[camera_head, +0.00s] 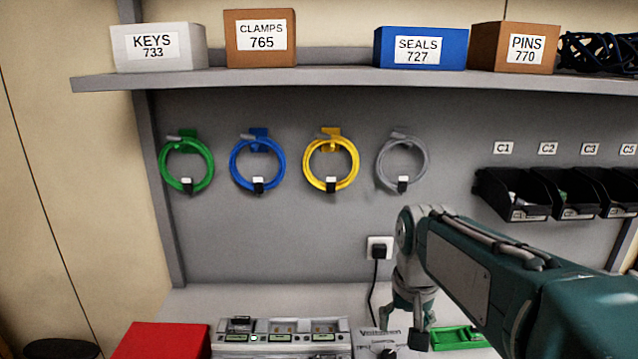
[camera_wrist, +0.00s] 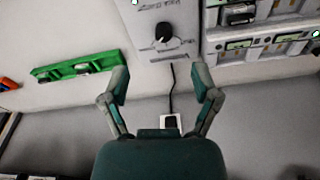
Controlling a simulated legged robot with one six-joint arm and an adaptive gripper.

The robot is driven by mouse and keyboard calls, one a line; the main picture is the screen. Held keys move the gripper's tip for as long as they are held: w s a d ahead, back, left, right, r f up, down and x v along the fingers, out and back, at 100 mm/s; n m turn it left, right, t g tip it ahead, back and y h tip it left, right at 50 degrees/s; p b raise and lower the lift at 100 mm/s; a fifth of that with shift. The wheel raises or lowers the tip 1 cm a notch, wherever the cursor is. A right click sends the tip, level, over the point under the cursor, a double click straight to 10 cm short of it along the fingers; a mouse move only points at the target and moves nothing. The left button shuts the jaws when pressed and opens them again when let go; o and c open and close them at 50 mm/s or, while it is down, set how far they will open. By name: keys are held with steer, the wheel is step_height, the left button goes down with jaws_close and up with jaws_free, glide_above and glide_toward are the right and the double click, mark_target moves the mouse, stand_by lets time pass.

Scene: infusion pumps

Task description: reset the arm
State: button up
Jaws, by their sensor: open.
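My gripper (camera_head: 405,338) hangs at the end of my arm over the back of the bench, pointing down, in front of a white box with a black knob (camera_head: 388,353). In the wrist view my gripper (camera_wrist: 160,76) has its two fingers spread apart, with nothing between them. The knob (camera_wrist: 164,32) of the white box (camera_wrist: 145,42) lies beyond the fingertips there. The rack of infusion pumps (camera_head: 282,346) stands left of the gripper in the head view; it also shows in the wrist view (camera_wrist: 258,48).
A green holder (camera_head: 458,338) lies right of the gripper. A plug sits in a wall socket (camera_head: 379,247), its cord running down behind. A red box (camera_head: 160,342) stands front left. Coiled cables hang on the wall below a shelf (camera_head: 330,83); black bins (camera_head: 513,195) are at right.

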steer(key=s+f+n+t, duration=0.1)
steer(key=s+t, duration=0.3)
steer(key=s, duration=1.1)
steer(key=shift+s+f+n, duration=0.15)
steer(key=shift+f+n, duration=0.1)
steer(key=shift+n, duration=0.15)
steer(key=shift+d, duration=0.1)
stand_by(0.9)
